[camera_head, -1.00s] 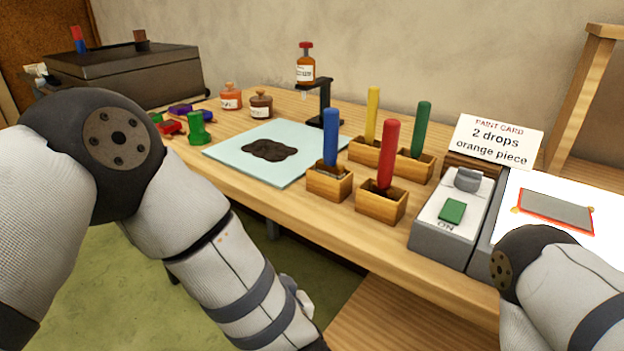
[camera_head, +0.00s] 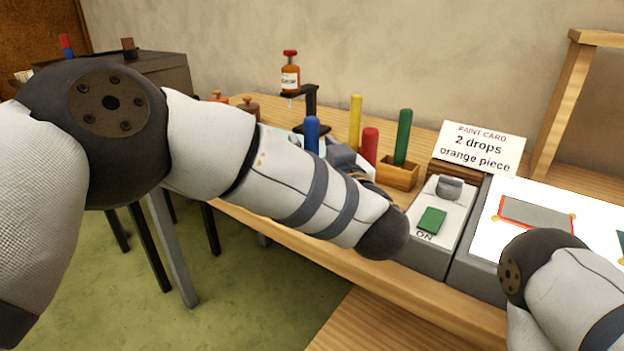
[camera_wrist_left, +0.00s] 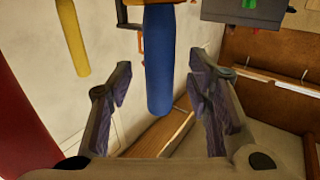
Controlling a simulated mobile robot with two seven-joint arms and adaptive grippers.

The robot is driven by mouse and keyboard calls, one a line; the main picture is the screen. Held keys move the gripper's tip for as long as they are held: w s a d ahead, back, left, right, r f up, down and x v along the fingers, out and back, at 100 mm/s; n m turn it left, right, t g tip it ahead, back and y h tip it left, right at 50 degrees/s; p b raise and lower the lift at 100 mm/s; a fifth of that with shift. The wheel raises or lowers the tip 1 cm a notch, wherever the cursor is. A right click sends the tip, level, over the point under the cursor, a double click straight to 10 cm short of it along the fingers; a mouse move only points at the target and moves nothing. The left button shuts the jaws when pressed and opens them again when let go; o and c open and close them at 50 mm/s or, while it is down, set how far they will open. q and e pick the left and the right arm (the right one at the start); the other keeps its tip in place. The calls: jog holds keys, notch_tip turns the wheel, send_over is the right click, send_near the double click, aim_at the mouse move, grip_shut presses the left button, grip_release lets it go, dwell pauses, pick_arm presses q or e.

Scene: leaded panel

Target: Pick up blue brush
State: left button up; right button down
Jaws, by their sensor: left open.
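The blue brush (camera_head: 312,132) shows its upper handle above my left forearm in the head view; its lower part and holder are hidden. My left gripper (camera_head: 343,157) is partly hidden behind my arm, close to the right of the blue handle. In the left wrist view, the open jaws (camera_wrist_left: 159,80) have the blue brush (camera_wrist_left: 160,50) between them, with gaps visible on both sides. The jaws are not closed on it. My right forearm enters at the lower right of the head view, but its gripper is out of frame.
The red brush (camera_head: 369,145), yellow brush (camera_head: 355,122) and green brush (camera_head: 403,135) stand close by. A dropper bottle (camera_head: 290,75) sits on a black stand behind. A switch box (camera_head: 440,222), paint card (camera_head: 480,147) and lit panel (camera_head: 490,215) lie to the right.

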pick_arm(q)
jog(key=shift+x, duration=1.1)
grip_shut()
